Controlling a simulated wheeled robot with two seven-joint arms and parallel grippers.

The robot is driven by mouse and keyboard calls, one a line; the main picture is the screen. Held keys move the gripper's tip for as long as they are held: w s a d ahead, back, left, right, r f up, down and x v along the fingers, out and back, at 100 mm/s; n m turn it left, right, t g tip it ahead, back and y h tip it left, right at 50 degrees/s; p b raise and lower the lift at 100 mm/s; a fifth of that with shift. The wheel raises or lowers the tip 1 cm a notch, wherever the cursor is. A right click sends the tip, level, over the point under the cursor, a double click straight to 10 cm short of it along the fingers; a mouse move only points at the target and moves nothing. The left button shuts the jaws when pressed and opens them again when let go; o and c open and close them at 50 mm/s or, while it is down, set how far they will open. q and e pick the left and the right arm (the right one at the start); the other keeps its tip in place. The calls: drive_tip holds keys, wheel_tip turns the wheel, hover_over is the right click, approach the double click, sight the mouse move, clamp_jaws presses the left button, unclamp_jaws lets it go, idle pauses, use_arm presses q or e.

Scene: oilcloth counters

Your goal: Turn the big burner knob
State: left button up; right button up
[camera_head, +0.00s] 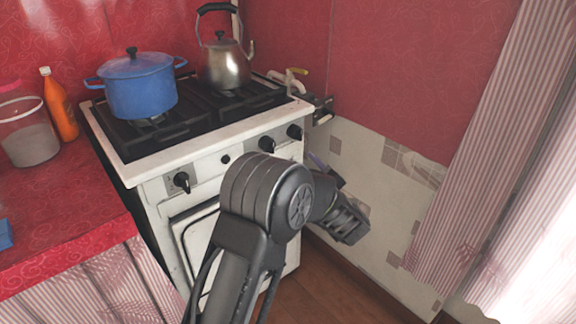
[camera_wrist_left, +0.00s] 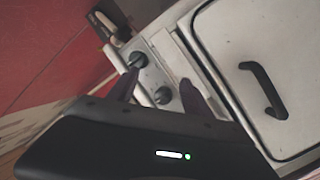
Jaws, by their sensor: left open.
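The white stove (camera_head: 215,160) has several black knobs along its front panel: a left knob (camera_head: 182,181), a small dark one (camera_head: 225,159), a third knob (camera_head: 267,144) and a far right knob (camera_head: 295,131). No label shows which is the big burner's. My left gripper (camera_head: 316,160) is just right of the stove front, partly hidden by my arm. In the left wrist view its open fingers (camera_wrist_left: 160,75) point at the panel. One fingertip overlaps the far right knob (camera_wrist_left: 138,60) in view; the third knob (camera_wrist_left: 163,95) lies between the fingers. Contact cannot be told.
A blue pot (camera_head: 140,88) and a steel kettle (camera_head: 226,66) stand on the stove top. The oven door handle (camera_wrist_left: 262,90) sticks out beside the knobs. A gas valve (camera_head: 320,108) and red wall (camera_head: 400,75) are close on the right. A red counter (camera_head: 60,215) adjoins on the left.

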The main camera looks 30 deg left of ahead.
sight(273, 149)
use_arm(q)
drive_tip(key=s+a+r+n+g+y, duration=0.2)
drive_tip(key=s+a+r+n, duration=0.1)
drive_tip(key=shift+s+g+y, duration=0.3)
drive_tip(key=x, duration=0.7)
drive_tip(key=shift+w+a, duration=0.15)
drive_tip(key=shift+a, duration=0.15)
drive_tip(key=shift+c, duration=0.6)
clamp_jaws()
